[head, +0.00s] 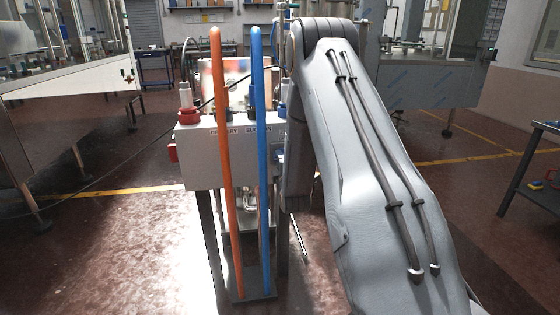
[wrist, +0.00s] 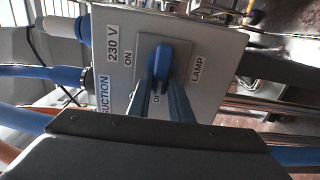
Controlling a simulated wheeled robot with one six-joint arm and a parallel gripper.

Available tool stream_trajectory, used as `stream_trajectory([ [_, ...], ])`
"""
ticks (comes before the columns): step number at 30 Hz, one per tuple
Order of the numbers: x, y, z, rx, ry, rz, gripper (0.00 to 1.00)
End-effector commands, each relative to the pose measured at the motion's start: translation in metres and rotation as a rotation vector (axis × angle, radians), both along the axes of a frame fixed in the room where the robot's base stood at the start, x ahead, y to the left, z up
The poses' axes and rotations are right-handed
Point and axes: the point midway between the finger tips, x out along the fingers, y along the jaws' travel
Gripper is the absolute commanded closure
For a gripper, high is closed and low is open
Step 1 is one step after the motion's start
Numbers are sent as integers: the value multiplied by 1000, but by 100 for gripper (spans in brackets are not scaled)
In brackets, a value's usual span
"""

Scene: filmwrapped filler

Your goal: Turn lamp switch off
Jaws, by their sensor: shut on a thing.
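The lamp switch is a blue rotary knob (wrist: 181,58) on a dark square plate on the grey control box (wrist: 222,45). The label LAMP sits beside it, ON is on the plate's left and a partly hidden OFF is lower down. My gripper (wrist: 163,78) reaches up from below in the wrist view, its two narrow fingers shut on the blue knob. The fingers cover part of the knob, so its exact setting is hard to read. In the head view the box (head: 200,165) shows, but my arm hides the gripper and knob.
An orange hose (head: 221,150) and a blue hose (head: 257,150) run down in front of the box. A red-based plug (head: 188,115) stands on its top left. A steel machine (head: 70,110) is at left, a dark table (head: 535,193) at right.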

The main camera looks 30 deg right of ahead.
Motion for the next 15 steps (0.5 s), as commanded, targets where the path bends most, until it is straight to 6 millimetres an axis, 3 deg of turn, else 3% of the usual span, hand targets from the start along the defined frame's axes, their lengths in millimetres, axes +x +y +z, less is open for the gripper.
stream_trajectory([
  [4,0,0,-1,-1,1,0,100],
  [5,0,0,-1,-1,1,0,80],
  [8,0,0,-1,-1,1,0,63],
  [15,0,0,0,0,1,0,62],
])
